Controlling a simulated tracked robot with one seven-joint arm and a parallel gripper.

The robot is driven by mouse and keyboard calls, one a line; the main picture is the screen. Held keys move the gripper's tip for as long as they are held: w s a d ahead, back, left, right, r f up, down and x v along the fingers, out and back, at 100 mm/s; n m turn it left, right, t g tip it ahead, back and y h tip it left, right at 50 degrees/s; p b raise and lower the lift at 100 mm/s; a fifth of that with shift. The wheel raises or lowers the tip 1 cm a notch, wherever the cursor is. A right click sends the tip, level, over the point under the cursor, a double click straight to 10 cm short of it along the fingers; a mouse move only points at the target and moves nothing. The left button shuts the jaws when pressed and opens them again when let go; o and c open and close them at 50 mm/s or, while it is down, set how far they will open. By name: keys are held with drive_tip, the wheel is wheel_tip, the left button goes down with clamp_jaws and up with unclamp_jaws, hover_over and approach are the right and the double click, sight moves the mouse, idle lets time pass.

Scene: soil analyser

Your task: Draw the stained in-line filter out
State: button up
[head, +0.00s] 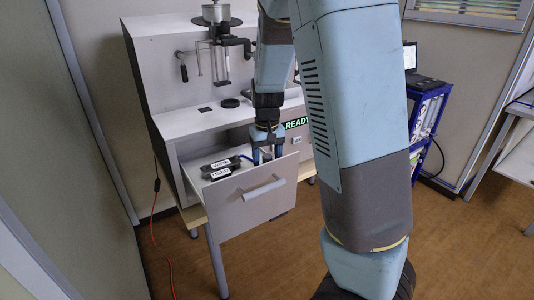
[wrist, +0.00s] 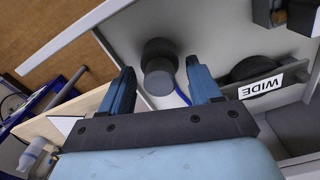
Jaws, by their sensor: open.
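My gripper (head: 268,156) is open and points down over the pulled-out drawer (head: 250,203). In the wrist view my two blue fingers (wrist: 162,70) stand apart, one on each side of a dark grey stepped cylinder (wrist: 160,52). The cylinder looks like the in-line filter, but I cannot make out a stain on it. A blue tube (wrist: 182,97) runs beside it. I cannot tell whether the fingers touch the cylinder. In the head view my gripper and the drawer front hide it.
The analyser (head: 160,70) stands behind, with a green READY sign (head: 297,123). A blue rack (head: 428,125) stands at right.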

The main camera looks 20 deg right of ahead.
sight(267, 156)
drive_tip(key=shift+c, duration=0.4)
clamp_jaws()
drive_tip(key=shift+c, duration=2.2)
unclamp_jaws()
drive_tip(key=c, duration=0.6)
drive_tip(key=shift+c, duration=0.2)
drive_tip(key=shift+r, duration=0.7)
drive_tip(key=shift+r, duration=2.8)
